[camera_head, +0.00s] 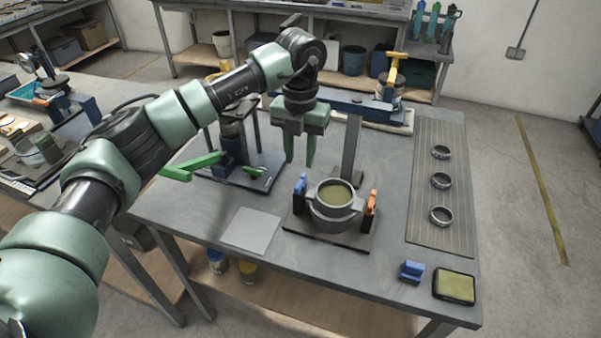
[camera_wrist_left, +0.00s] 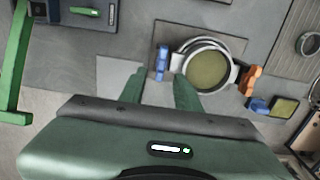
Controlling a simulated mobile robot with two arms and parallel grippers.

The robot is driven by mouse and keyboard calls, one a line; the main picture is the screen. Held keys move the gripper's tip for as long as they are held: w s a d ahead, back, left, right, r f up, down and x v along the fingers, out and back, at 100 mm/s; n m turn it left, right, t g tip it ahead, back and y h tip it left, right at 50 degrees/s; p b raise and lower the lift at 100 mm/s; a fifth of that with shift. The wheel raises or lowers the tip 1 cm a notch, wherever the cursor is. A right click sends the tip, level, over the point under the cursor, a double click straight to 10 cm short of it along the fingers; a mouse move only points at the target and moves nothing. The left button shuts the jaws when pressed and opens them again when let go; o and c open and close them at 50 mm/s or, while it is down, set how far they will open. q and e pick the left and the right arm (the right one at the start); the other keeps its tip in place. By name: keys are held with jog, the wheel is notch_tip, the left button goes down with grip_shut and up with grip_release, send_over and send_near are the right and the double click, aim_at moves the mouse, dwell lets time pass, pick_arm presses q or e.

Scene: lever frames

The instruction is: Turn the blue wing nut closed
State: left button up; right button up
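The blue wing nut (camera_head: 300,185) stands upright on the left side of a round metal fixture (camera_head: 335,215) with a yellowish disc in it. In the left wrist view the wing nut (camera_wrist_left: 162,62) shows just beyond my fingertips. An orange wing nut (camera_head: 371,202) is on the fixture's right side. My left gripper (camera_head: 300,163) points down with its fingers apart and nothing between them. It is above and behind the blue wing nut, and they look apart. My fingers also show in the left wrist view (camera_wrist_left: 160,84). My right gripper is not in view.
A green-handled lever (camera_head: 195,166) stands left of the fixture. A grey post (camera_head: 352,150) rises close behind it. Several metal rings lie on a ribbed mat (camera_head: 430,235) at right. A blue block (camera_head: 411,271) and a yellow-topped pad (camera_head: 454,286) are at front right. A flat grey plate (camera_head: 251,231) lies front left.

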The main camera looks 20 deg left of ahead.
aim_at(301, 182)
pick_arm(q)
notch_tip(301, 182, down, 5)
jog(key=shift+f+p, duration=0.1)
jog(key=shift+p, duration=0.6)
jog(key=shift+d+f, duration=0.1)
jog(key=shift+f, duration=0.45)
grip_shut()
